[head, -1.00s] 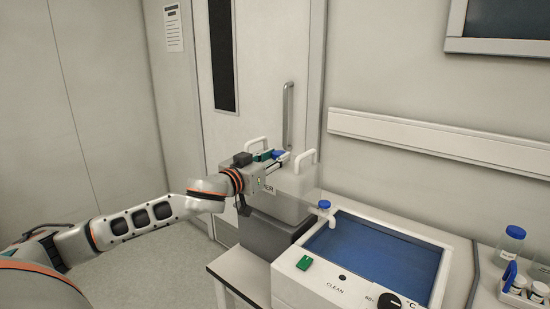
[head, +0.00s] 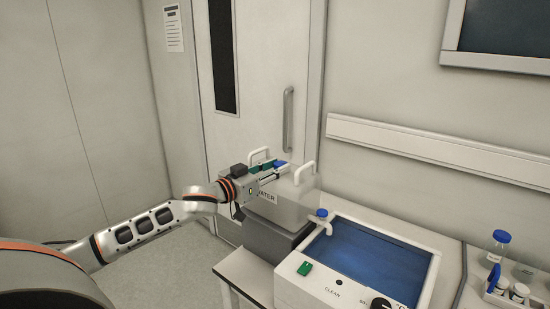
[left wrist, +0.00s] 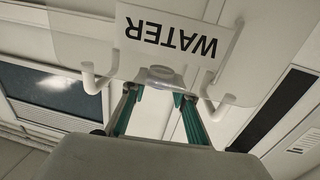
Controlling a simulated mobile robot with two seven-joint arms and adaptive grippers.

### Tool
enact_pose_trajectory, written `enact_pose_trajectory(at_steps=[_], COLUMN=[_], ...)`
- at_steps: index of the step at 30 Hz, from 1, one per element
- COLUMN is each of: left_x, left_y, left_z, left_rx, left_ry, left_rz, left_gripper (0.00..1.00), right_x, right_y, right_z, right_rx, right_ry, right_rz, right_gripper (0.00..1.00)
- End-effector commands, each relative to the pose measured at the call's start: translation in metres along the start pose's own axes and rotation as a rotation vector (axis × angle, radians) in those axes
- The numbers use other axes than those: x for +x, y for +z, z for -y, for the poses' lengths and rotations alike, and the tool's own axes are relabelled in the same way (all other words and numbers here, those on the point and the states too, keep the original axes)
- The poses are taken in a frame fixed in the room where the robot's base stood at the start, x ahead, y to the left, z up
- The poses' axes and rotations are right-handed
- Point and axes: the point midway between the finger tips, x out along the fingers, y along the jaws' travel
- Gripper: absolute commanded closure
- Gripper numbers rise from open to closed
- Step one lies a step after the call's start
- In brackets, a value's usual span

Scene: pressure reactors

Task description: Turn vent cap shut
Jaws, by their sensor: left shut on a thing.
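The white water container (head: 290,203) stands on a grey block at the back of the bench, marked WATER. My left gripper (head: 274,169) is shut on the cap from the left. In the left wrist view, the gripper's green fingers (left wrist: 158,98) stand either side of a pale round piece at the container's top, with the label (left wrist: 175,38) upside down. The cap's turn angle cannot be told. My right gripper is not in view.
A spigot with a blue knob (head: 321,213) reaches from the container over the blue-filled bath (head: 375,254). A green switch (head: 305,268) and black dial are on the bath's front. A blue-capped bottle (head: 498,247) and small jars stand at right. A door is behind.

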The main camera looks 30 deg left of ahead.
Motion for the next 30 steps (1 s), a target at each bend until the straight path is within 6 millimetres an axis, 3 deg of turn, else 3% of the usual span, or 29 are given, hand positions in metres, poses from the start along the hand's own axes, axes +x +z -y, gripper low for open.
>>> enact_pose_trajectory(at_steps=[1,7,15,30], left_x=[0.000,0.000,0.001,0.002], left_y=[-0.005,-0.004,-0.004,-0.002], left_z=[0.002,0.004,0.007,0.008], left_rx=[0.000,0.003,0.005,0.002], left_ry=[0.017,0.098,0.209,0.328], left_rz=[0.001,0.002,-0.002,-0.003], left_gripper=[0.93,0.93,0.93,0.93], right_x=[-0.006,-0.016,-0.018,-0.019], right_y=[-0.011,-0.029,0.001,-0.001], right_z=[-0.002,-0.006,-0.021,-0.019], right_rx=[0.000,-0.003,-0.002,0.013], right_ry=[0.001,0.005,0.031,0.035], right_rz=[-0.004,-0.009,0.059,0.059], right_gripper=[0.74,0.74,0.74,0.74])
